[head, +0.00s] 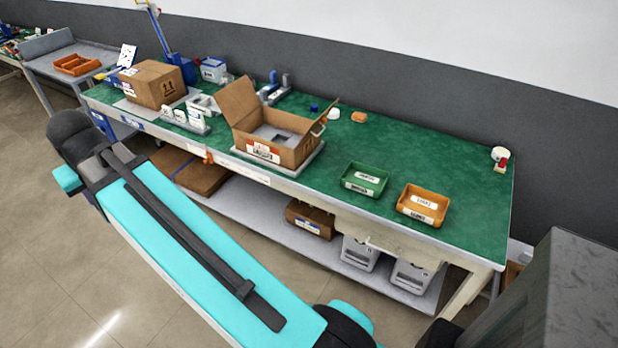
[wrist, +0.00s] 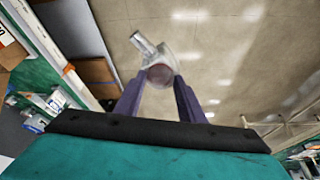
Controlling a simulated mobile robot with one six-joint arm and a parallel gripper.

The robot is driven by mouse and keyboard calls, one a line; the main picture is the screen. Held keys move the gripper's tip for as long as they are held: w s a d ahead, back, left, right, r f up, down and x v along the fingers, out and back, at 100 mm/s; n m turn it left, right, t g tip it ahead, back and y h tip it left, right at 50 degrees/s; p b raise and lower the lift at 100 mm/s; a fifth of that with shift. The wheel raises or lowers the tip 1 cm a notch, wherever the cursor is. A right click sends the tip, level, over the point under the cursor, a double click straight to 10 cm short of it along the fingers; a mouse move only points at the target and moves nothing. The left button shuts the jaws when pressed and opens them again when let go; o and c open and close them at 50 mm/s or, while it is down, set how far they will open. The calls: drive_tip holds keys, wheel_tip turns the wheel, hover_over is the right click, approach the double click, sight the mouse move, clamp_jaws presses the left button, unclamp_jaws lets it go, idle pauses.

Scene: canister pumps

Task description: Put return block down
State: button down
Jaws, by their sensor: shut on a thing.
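In the wrist view my gripper (wrist: 159,84) is shut on a light grey metal piece (wrist: 146,44), which I take to be the return block. It has a round, dull reddish face toward the camera and a short cylindrical stub pointing to the upper left. It is held between the two purple-grey fingertips, with the tiled floor behind it. In the head view my arm crosses the lower left in front of the bench; the fingers and the held piece cannot be made out there.
The green-topped bench (head: 456,165) carries an open carton (head: 240,103), a closed carton (head: 143,88), a green tray (head: 351,184) and an orange tray (head: 404,206). A small white-and-red item (head: 500,158) stands at the right end. Bare green surface lies behind the trays.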

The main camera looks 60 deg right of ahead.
drive_tip(key=s+d+f+m+g+h, duration=0.1)
drive_tip(key=s+d+f+m, duration=0.2)
drive_tip(key=d, duration=0.7)
drive_tip(key=s+d+f+m+g+h, duration=0.1)
drive_tip(key=s+d+m, duration=0.3)
drive_tip(key=d, duration=0.5)
drive_tip(key=s+d+f+m+g+h, duration=0.1)
drive_tip(key=s+d+f+m+h, duration=0.3)
drive_tip(key=d, duration=0.6)
drive_tip(key=s+d+f+m+g+y, duration=0.1)
drive_tip(key=s+d+m+g, duration=0.1)
drive_tip(key=s+d+m, duration=0.4)
drive_tip(key=s+d+f+m+g+y+b, duration=0.1)
drive_tip(key=s+d+m, duration=0.6)
drive_tip(key=s+d, duration=0.7)
drive_tip(key=shift+s+d+f+g+y+b, duration=0.3)
drive_tip(key=shift+s+f+g+y, duration=0.3)
drive_tip(key=shift+s, duration=0.45)
drive_tip(key=s+d+p, duration=0.2)
drive_tip(key=s+d, duration=0.1)
drive_tip(key=d, duration=0.4)
drive_tip(key=s+d+f+p, duration=0.1)
drive_tip(key=s+d+p, duration=0.1)
drive_tip(key=s+d, duration=0.2)
drive_tip(key=d, duration=0.3)
drive_tip(key=shift+d+f+p, duration=0.2)
drive_tip(key=shift+f+p, duration=0.05)
drive_tip(key=shift+p, duration=0.05)
drive_tip(key=shift+w, duration=0.1)
